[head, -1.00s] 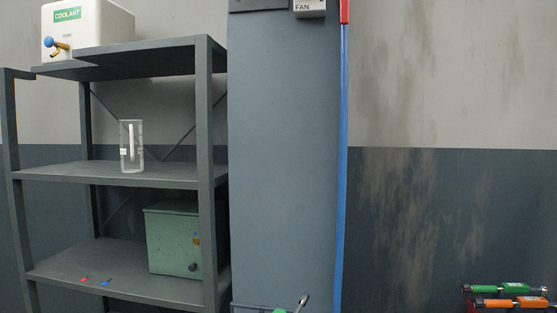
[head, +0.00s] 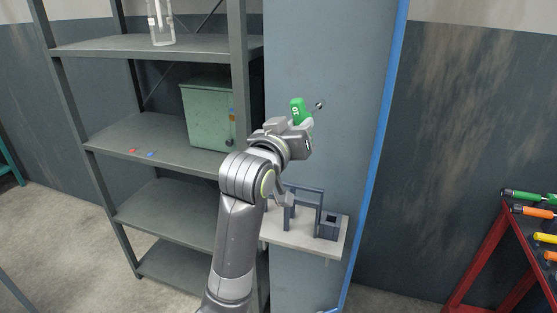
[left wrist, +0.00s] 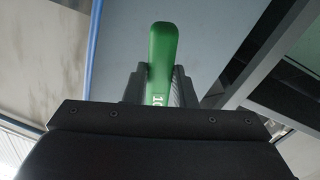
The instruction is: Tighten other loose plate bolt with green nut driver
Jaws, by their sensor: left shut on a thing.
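My left gripper (head: 303,125) is raised in front of the blue-grey column and is shut on a green-handled nut driver (head: 297,107). A shaft with a ring-like metal end sticks out to the right of the handle in the head view. In the left wrist view the green handle (left wrist: 163,55) stands up between the two dark fingers, with part of a white number showing. No plate and no loose bolt can be made out in these frames. My right gripper is not in view.
A small shelf (head: 297,241) with a dark bracket-like holder (head: 327,226) is on the column (head: 330,150). A grey rack (head: 150,135) with a green box (head: 208,115) stands left. A red stand (head: 487,240) with several coloured-handled tools is at right.

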